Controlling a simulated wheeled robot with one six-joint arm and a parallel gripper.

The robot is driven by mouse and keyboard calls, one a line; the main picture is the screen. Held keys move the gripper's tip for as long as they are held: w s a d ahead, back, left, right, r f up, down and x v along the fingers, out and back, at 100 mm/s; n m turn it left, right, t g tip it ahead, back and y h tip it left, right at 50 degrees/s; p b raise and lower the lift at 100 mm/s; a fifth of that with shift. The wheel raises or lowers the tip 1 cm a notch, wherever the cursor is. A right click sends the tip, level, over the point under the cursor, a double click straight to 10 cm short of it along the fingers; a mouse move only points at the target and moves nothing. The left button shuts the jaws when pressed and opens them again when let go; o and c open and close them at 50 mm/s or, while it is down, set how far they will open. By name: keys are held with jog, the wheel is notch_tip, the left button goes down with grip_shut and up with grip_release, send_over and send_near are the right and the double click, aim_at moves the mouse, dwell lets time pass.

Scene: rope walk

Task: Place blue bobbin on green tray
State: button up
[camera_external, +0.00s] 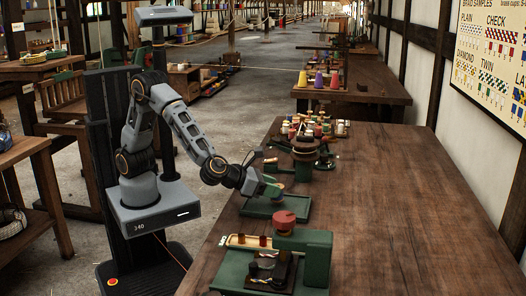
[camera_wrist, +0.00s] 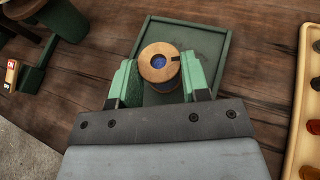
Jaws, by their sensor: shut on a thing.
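My gripper (camera_wrist: 160,75) is shut on the blue bobbin (camera_wrist: 157,64), which has a round wooden top with a blue centre and blue on its side below. In the wrist view the bobbin is seen from above, between the two green fingers. The green tray (camera_wrist: 210,42) lies beneath it, flat with a raised rim. In the external view my gripper (camera_external: 271,188) is over the green tray (camera_external: 292,213) on the bench. The bobbin is small there and partly hidden by the fingers. I cannot tell whether its base touches the tray.
A pale tray with coloured bobbins (camera_external: 250,241) and a green machine with a red knob (camera_external: 285,222) stand nearer the camera. Beyond are a dark round-topped device (camera_external: 305,147) and clustered spools (camera_external: 298,126). The bench's right side (camera_external: 400,220) is clear.

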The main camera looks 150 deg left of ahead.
jog(key=shift+f, duration=0.75)
jog(key=shift+f+b, duration=0.15)
jog(key=shift+b, duration=0.15)
jog(key=o, duration=0.9)
